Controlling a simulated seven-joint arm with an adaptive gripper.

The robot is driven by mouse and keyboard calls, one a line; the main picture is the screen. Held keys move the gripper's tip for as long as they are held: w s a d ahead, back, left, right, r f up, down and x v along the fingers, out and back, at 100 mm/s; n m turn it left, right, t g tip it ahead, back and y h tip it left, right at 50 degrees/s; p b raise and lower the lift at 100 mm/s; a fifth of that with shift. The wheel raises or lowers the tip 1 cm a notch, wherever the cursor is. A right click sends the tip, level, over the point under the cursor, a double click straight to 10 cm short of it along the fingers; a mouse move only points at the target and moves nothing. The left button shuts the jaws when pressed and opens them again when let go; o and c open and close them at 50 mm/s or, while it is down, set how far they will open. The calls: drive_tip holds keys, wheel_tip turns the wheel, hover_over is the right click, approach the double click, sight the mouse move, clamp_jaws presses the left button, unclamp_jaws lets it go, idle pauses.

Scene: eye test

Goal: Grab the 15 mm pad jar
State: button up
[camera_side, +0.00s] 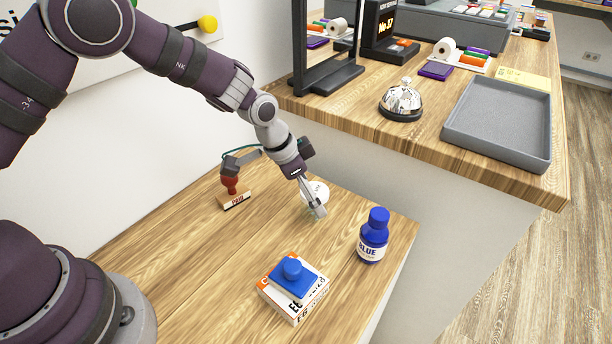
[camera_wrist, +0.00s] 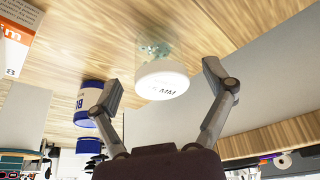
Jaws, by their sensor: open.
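The pad jar (camera_side: 323,189) has a white lid and stands on the lower wooden desk. It is partly hidden behind my gripper (camera_side: 318,211) in the side view. In the wrist view the jar (camera_wrist: 161,80) shows a white lid with dark print, of which "MM" is legible, and a clear body with blue-green bits. My gripper (camera_wrist: 163,82) is open and empty, with one finger to each side of the jar in the wrist view. I cannot tell how far the fingertips are from the jar, and no contact shows.
A blue bottle (camera_side: 373,237) stands right of the jar. A white-and-orange box (camera_side: 295,311) with a blue knobbed block (camera_side: 292,278) on it is nearer. A red-handled stamp (camera_side: 231,190) is at left. The higher counter (camera_side: 350,105) rises behind, with a bell (camera_side: 402,101) and grey tray (camera_side: 500,120).

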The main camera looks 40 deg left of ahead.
drive_tip(key=shift+x, duration=1.2)
drive_tip(key=shift+c, duration=0.2)
drive_tip(key=c, duration=1.2)
